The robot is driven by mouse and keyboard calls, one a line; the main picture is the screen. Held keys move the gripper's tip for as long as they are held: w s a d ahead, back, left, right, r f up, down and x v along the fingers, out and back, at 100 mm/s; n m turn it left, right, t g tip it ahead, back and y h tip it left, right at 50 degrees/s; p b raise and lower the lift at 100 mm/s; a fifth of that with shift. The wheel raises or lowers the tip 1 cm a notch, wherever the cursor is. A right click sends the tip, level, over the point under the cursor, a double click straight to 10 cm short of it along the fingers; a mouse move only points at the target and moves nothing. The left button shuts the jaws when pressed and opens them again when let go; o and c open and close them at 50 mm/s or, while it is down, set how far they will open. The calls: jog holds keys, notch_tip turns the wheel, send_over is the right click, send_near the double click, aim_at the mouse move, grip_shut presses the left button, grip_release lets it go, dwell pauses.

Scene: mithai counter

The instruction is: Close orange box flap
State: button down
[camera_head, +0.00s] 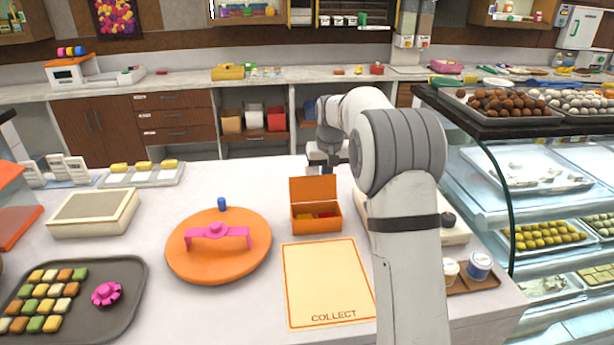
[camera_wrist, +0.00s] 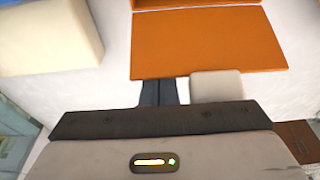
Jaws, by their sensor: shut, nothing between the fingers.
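The small orange box (camera_head: 316,221) stands on the white counter, with red and yellow contents inside. Its flap (camera_head: 313,190) stands open, roughly upright, along the back edge. My gripper (camera_head: 325,168) is behind and above the flap, near its top right, and the arm link partly covers that area. In the wrist view the flap (camera_wrist: 205,45) is a broad orange panel. There my dark gripper fingers (camera_wrist: 158,92) are together and empty, close to the panel's edge. I cannot tell whether they touch it.
A yellow mat marked COLLECT (camera_head: 325,285) lies in front of the box. A round orange lid (camera_head: 220,265) with a pink handle is to its left. A glass display case (camera_head: 510,190) is to the right. A pale block (camera_wrist: 215,85) shows beside the fingers.

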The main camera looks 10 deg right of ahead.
aim_at(329, 193)
dwell(0.3)
jog(key=shift+s+b, duration=1.55)
jog(key=shift+s, duration=0.95)
jog(key=shift+r, duration=0.1)
notch_tip(329, 193, up, 8)
jog(key=p, duration=0.6)
jog(key=shift+p, duration=0.3)
